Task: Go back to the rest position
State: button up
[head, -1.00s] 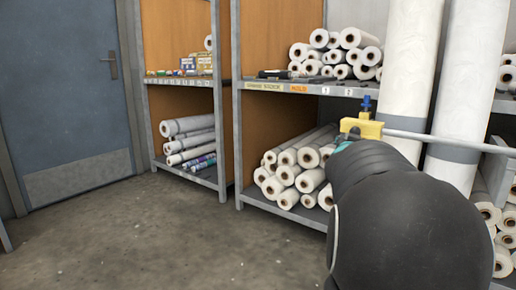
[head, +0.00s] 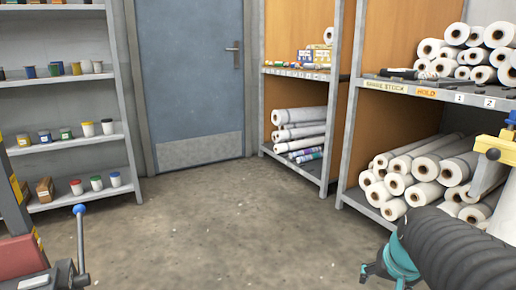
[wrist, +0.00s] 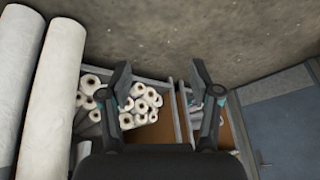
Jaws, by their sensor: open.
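My gripper (wrist: 163,92) shows in the wrist view with its two dark fingers spread apart and nothing between them. In the head view my gripper (head: 378,277) is at the lower right, low over the floor, with the dark arm behind it; its fingertips are partly cut off by the bottom edge. It is in front of the shelf with the white rolls and appears clear of it.
A shelf of white rolls (head: 412,172) stands at right, with a yellow clamp (head: 493,145) at the edge. A blue door (head: 190,75) is at the back. A shelf with small jars (head: 70,137) and a blue-knobbed lever (head: 79,210) are at left. The middle floor (head: 230,220) is clear.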

jog(key=s+a+r+n+y+p, duration=0.1)
jog(key=s+a+r+n+p, duration=0.3)
jog(key=s+a, duration=0.5)
notch_tip(320, 180, up, 2)
jog(key=a+n, duration=0.1)
jog(key=a, duration=0.1)
jog(key=shift+s+a+r+t, duration=0.2)
jog(key=shift+a+t, duration=0.1)
jog(key=shift+a, duration=0.1)
